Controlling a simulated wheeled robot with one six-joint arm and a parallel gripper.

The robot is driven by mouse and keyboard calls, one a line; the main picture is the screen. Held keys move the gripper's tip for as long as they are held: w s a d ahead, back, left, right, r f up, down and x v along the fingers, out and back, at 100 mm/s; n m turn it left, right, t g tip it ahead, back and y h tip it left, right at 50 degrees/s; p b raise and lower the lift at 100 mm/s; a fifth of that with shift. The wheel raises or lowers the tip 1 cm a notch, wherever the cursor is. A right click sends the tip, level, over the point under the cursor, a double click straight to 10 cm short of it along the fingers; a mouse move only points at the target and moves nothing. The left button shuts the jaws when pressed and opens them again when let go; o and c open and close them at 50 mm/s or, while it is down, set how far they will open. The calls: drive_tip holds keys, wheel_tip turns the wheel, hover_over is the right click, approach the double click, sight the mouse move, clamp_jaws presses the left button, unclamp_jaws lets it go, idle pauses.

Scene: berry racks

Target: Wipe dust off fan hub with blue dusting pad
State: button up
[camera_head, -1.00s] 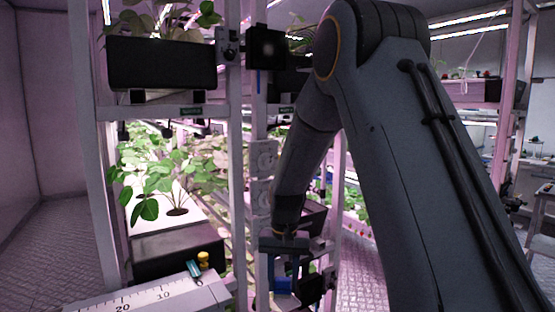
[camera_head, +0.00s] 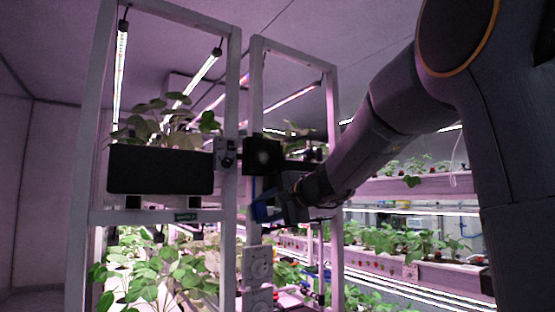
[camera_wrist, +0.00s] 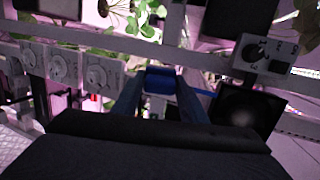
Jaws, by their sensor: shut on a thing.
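The fan is a square black box (camera_head: 263,156) on the rack post, with a dusty grey round hub (camera_head: 263,155) at its middle. In the wrist view the fan (camera_wrist: 265,101) is at the right, its hub (camera_wrist: 240,119) a pale smudge. My gripper (camera_head: 272,209) is just below the fan in the head view. It is shut on the blue dusting pad (camera_wrist: 160,80), which sits between the fingertips. The pad also shows in the head view (camera_head: 261,212). The pad is apart from the hub, to its left in the wrist view.
A knobbed control box (camera_head: 226,152) is left of the fan. A black planter (camera_head: 160,169) stands on the left shelf. White dial units (camera_head: 257,265) are on the post below; they also show in the wrist view (camera_wrist: 100,75). A thin blue strip (camera_wrist: 204,92) runs beside the pad.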

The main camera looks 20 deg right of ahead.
drive_tip(key=s+d+r+m+t, duration=0.1)
drive_tip(key=s+d+r+t, duration=0.1)
drive_tip(key=r, duration=0.6)
drive_tip(key=s+d+r+m+t, duration=0.1)
drive_tip(key=s+r+t, duration=0.1)
drive_tip(key=r, duration=0.6)
drive_tip(key=shift+h, duration=0.4)
drive_tip(key=shift+p+x, duration=1.1)
drive_tip(key=shift+x, duration=2.15)
drive_tip(key=shift+x, duration=0.95)
drive_tip(key=shift+d, duration=0.15)
drive_tip(key=shift+w+d+b, duration=0.2)
drive_tip(key=shift+d+b, duration=0.2)
drive_tip(key=shift+d, duration=0.35)
drive_tip(key=shift+w+d+b, duration=0.2)
drive_tip(key=shift+d+b, duration=0.15)
drive_tip(key=shift+d, duration=0.4)
drive_tip(key=shift+w+d+b, duration=0.25)
drive_tip(key=shift+w+d, duration=0.05)
drive_tip(key=shift+d, duration=0.4)
drive_tip(key=shift+w+d+b, duration=0.2)
drive_tip(key=shift+w+d, duration=0.1)
drive_tip(key=shift+d, duration=0.45)
drive_tip(key=shift+f+b, duration=0.1)
drive_tip(key=shift+b, duration=0.25)
